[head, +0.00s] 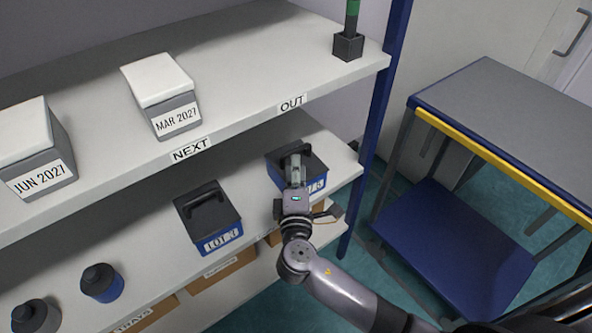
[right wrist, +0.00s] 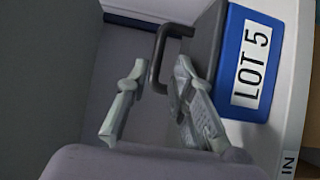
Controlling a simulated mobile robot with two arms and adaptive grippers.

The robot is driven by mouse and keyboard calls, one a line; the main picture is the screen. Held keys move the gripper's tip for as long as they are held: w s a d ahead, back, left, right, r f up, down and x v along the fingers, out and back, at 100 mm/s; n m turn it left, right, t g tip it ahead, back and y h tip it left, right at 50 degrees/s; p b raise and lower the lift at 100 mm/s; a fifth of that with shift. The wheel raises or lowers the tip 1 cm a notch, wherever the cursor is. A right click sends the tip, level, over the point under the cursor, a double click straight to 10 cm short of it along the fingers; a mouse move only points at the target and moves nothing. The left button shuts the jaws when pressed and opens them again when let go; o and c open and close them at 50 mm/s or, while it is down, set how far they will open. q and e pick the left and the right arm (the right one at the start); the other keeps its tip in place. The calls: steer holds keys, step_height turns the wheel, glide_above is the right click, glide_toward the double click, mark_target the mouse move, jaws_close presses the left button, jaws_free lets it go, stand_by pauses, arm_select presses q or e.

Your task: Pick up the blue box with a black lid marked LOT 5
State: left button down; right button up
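The blue box with a black lid (head: 318,170) stands on the middle shelf near its right end. Its LOT 5 label (right wrist: 252,62) reads clearly in the right wrist view; in the head view my gripper partly covers it. A black handle (right wrist: 157,42) rises from the lid. My right gripper (head: 295,160) is over the box. In the right wrist view its two fingers (right wrist: 160,66) are apart, with the handle bar showing between them; I cannot tell whether they touch it. My left gripper is not in view.
A LOT 3 box (head: 208,217) stands left on the same shelf (head: 150,240), with dark bottles (head: 101,283) farther left. The upper shelf overhangs, holding white-lidded boxes (head: 160,90). A blue post (head: 378,110) rises at right, before a cart (head: 490,110).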

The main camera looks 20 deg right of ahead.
mark_target(296, 152)
steer(key=x, duration=0.4)
steer(key=shift+w+d, duration=0.2)
steer(key=shift+w, duration=0.2)
steer(key=shift+r, duration=0.1)
jaws_close()
steer(key=shift+s, duration=0.1)
stand_by(0.5)
